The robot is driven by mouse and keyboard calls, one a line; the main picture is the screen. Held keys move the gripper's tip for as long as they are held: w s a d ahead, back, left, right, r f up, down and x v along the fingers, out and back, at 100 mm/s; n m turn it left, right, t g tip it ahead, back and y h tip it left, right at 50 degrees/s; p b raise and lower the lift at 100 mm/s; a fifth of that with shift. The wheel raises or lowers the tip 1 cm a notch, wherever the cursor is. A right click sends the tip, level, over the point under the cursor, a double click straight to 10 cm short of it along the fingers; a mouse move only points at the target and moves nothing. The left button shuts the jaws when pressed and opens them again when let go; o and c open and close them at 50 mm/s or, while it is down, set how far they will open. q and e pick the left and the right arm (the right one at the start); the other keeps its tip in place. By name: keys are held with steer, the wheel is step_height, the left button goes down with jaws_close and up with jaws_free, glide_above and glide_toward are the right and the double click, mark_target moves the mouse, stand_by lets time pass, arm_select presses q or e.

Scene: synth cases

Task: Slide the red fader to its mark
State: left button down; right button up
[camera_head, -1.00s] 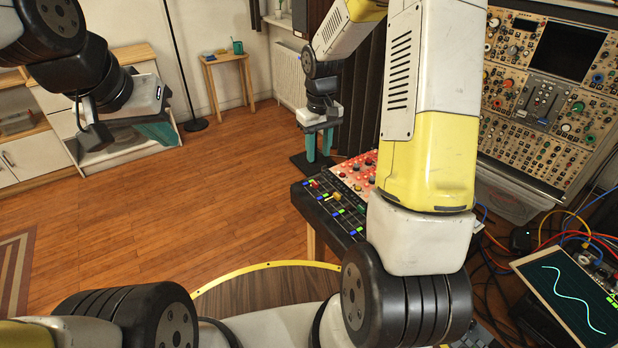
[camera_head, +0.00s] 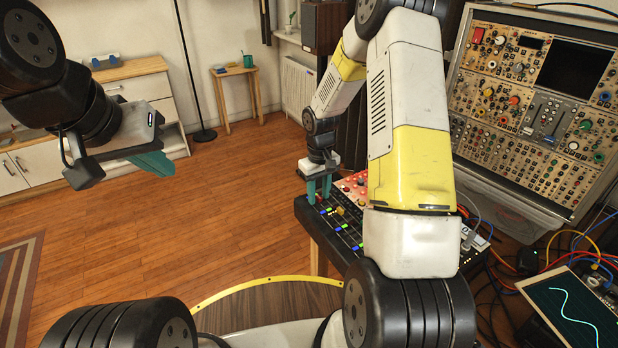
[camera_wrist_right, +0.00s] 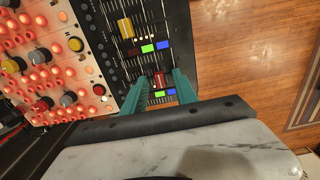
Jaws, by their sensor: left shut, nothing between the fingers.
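The red fader (camera_wrist_right: 158,79) is on a black fader panel (camera_wrist_right: 106,42) in the right wrist view. It sits between the teal fingers of my right gripper (camera_wrist_right: 161,86), which are apart, one on each side of it. Whether they touch it I cannot tell. Small green and blue patches lie along the tracks; which is its mark I cannot tell. In the head view my right gripper (camera_head: 318,190) is low over the far left end of the panel (camera_head: 346,236), and its fingers hide the red fader. My left gripper (camera_head: 155,162) is shut and empty, out over the floor.
A yellow fader (camera_wrist_right: 126,28) stands on a neighbouring track. A red-orange knob panel (camera_head: 356,184) adjoins the fader panel. A tall synth rack (camera_head: 480,130) and a screen (camera_head: 570,310) with cables are at the right. The wooden floor (camera_head: 230,200) at the left is open.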

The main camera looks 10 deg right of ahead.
steer(key=shift+c, duration=0.4)
jaws_close()
stand_by(0.9)
